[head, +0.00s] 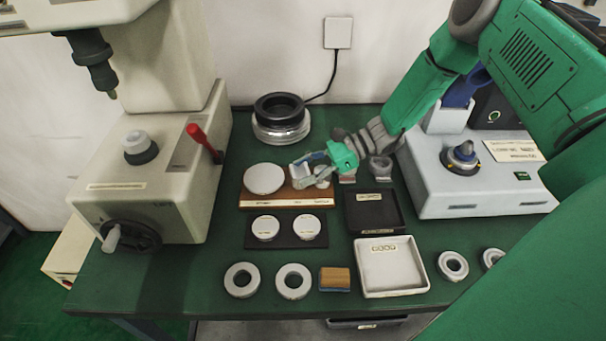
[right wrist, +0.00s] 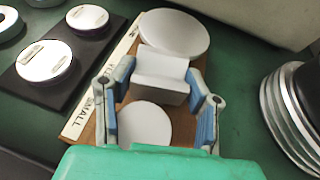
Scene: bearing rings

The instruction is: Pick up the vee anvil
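The vee anvil (right wrist: 161,76) is a white block with a shallow notch across its top, between the fingers of my right gripper (right wrist: 160,82) in the right wrist view. In the head view my right gripper (head: 306,172) is over the wooden board (head: 290,200), partly covering the anvil. A large white disc (head: 264,178) lies left of it and a small white disc (right wrist: 145,124) lies on its other side. Whether the anvil's underside touches the board is hidden. My left gripper is out of view.
A grey press (head: 150,190) stands at left and a grey device (head: 465,180) at right. A black tray (head: 398,212) and a white tray (head: 390,280) are right of the board. A dark plate with two discs (head: 286,240), bearing rings (head: 242,280) and a wooden block (head: 335,279) lie in front.

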